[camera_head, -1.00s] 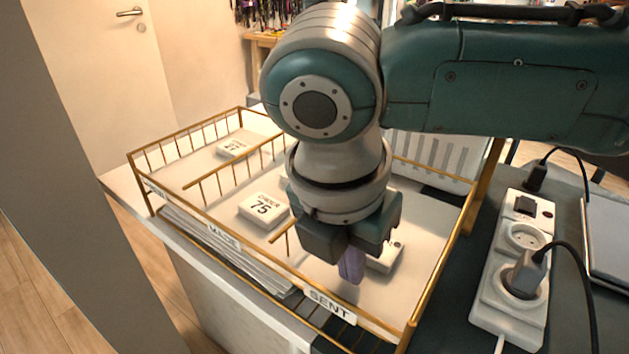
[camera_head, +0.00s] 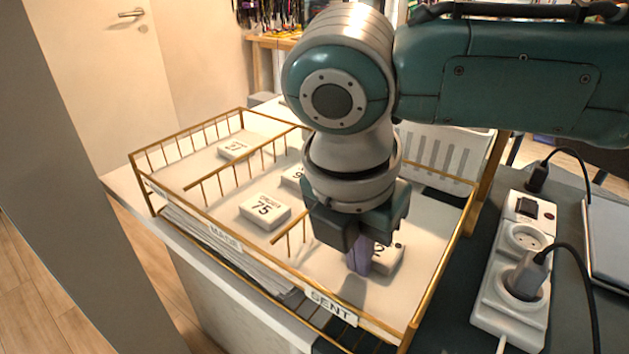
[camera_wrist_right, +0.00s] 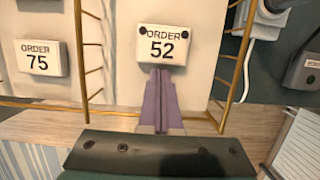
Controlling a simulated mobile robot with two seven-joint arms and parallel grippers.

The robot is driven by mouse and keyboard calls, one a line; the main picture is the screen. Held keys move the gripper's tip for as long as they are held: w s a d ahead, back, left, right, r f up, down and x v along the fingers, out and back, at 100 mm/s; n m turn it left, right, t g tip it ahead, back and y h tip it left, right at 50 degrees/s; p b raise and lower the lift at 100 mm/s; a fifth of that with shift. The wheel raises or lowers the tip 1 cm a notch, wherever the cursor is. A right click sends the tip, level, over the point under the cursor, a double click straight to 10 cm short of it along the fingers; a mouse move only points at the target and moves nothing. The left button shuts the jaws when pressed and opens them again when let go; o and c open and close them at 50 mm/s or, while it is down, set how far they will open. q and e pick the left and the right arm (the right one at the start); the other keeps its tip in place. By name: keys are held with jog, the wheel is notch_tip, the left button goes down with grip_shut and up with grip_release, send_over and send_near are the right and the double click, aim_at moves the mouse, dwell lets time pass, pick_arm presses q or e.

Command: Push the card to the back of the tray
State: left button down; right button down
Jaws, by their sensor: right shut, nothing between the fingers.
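The ORDER 52 card (camera_head: 386,259) is a white block lying in the SENT compartment of the gold wire tray (camera_head: 438,283), partly hidden by my right gripper in the head view. The card also shows whole in the right wrist view (camera_wrist_right: 163,46), face up with two dark dots on top. My right gripper (camera_head: 359,270) is shut and empty, its purple fingers low in the same compartment. In the right wrist view the fingertips (camera_wrist_right: 161,72) are at the middle of the card's near edge, touching it or very close. My left gripper is not in view.
The ORDER 75 card (camera_head: 265,210) and another card behind it lie in the middle MADE compartment; one more (camera_head: 234,149) lies in the left compartment. Wire dividers stand between compartments. A power strip (camera_head: 513,275) with plugs and cables stands right of the tray.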

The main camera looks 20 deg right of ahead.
jog(key=shift+w+d, duration=0.7)
jog(key=shift+d, duration=0.2)
jog(key=shift+w+d, duration=0.55)
jog(key=shift+d, duration=0.15)
jog(key=shift+w+d+b, duration=0.5)
jog(key=shift+w+d, duration=0.3)
jog(key=shift+d, duration=0.2)
dwell(0.4)
jog(key=shift+w+d, duration=0.4)
jog(key=shift+d, duration=0.1)
jog(key=shift+w+d+b, duration=0.6)
jog(key=shift+d+b, duration=0.05)
jog(key=shift+d, duration=0.15)
jog(key=shift+w+d+b, duration=0.45)
jog(key=shift+w+d, duration=0.15)
jog(key=shift+d, duration=0.15)
jog(key=shift+w+d+b, duration=0.45)
jog(key=shift+d+b, duration=0.1)
jog(key=shift+d, duration=0.05)
dwell(0.4)
dwell(0.4)
